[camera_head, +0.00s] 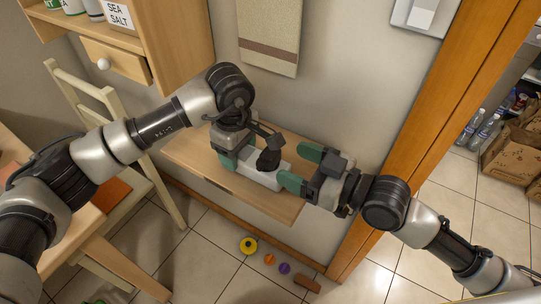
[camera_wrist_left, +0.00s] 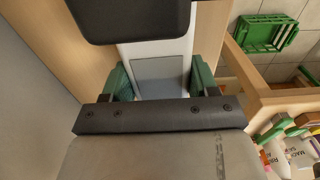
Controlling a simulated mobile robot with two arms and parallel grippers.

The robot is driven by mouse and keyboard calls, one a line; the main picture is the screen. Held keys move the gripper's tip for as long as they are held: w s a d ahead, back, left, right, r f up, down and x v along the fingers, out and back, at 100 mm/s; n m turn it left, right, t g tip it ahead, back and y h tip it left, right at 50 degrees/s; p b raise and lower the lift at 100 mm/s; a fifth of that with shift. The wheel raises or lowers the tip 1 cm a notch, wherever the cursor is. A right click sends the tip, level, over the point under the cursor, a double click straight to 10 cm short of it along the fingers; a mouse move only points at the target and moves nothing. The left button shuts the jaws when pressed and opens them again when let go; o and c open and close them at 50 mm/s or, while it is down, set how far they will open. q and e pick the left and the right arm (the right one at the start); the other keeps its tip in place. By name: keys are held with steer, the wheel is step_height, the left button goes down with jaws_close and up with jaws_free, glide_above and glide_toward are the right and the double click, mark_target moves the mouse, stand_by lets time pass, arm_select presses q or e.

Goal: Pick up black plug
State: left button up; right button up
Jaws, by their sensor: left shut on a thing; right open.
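A black plug (camera_head: 268,158) stands upright on a white device (camera_head: 262,178) on a wooden wall shelf (camera_head: 195,158). My left gripper (camera_head: 238,158) is shut on the left end of the white device. In the left wrist view, the white device, with a grey panel (camera_wrist_left: 160,72), lies between the green fingers of my left gripper (camera_wrist_left: 160,78). A dark block (camera_wrist_left: 130,18) covers the top of that view; I cannot tell if it is the plug. My right gripper (camera_head: 297,168) is open, at the right of the plug, its fingers around the device's right end.
A chair (camera_head: 105,95) and table (camera_head: 75,240) stand at the left. A wooden wall cabinet (camera_head: 180,40) hangs above. A wooden door frame (camera_head: 405,150) is close at the right. Small coloured discs (camera_head: 249,245) lie on the tiled floor below.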

mark_target(278, 153)
steer(key=x, duration=0.4)
steer(key=shift+w+a, duration=0.2)
steer(key=shift+w, duration=0.05)
steer(key=c, duration=1.1)
steer(key=shift+r, duration=0.35)
steer(key=f+v, duration=0.1)
steer(key=v, duration=1.7)
